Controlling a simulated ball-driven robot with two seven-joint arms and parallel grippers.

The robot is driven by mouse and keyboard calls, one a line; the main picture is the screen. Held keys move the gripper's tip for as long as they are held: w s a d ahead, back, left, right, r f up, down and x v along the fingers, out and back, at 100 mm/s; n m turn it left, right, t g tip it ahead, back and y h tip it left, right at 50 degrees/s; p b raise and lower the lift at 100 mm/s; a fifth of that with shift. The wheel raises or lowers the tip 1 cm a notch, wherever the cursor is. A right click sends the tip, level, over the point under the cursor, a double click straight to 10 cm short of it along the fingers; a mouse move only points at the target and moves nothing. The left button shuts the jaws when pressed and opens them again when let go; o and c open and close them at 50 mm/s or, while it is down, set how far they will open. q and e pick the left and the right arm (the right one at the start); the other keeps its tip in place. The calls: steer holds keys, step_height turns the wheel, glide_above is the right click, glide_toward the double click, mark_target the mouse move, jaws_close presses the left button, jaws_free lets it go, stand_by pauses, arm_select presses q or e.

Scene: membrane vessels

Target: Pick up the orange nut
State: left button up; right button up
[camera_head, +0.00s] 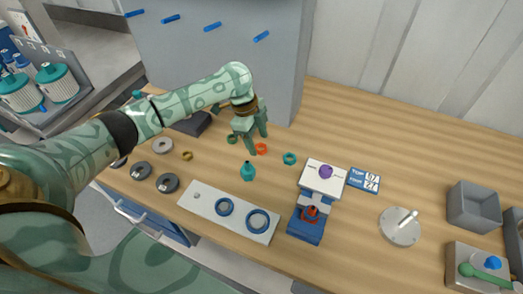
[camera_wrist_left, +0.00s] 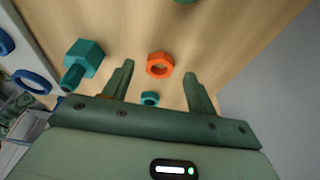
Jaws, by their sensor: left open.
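The orange nut (camera_head: 261,149) lies flat on the wooden table, just right of my left gripper (camera_head: 258,143) in the head view. In the left wrist view the orange nut (camera_wrist_left: 160,65) shows ahead of and between the two open fingers of my left gripper (camera_wrist_left: 158,85). The fingers are apart with no thing held, and I cannot tell their exact height above the table. My right gripper is not in view.
A teal bolt (camera_head: 248,171) stands close by. A teal nut (camera_head: 289,158), a green nut (camera_head: 232,139) and a brass nut (camera_head: 187,156) lie around. A grey cabinet wall (camera_head: 290,60) rises behind. A white plate with blue rings (camera_head: 230,211) lies in front.

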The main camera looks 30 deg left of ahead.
arm_select(q)
steer(key=shift+x, duration=0.9)
steer(key=shift+r, duration=0.1)
steer(key=shift+c, duration=1)
steer(key=c, duration=0.9)
steer(key=shift+o, duration=0.2)
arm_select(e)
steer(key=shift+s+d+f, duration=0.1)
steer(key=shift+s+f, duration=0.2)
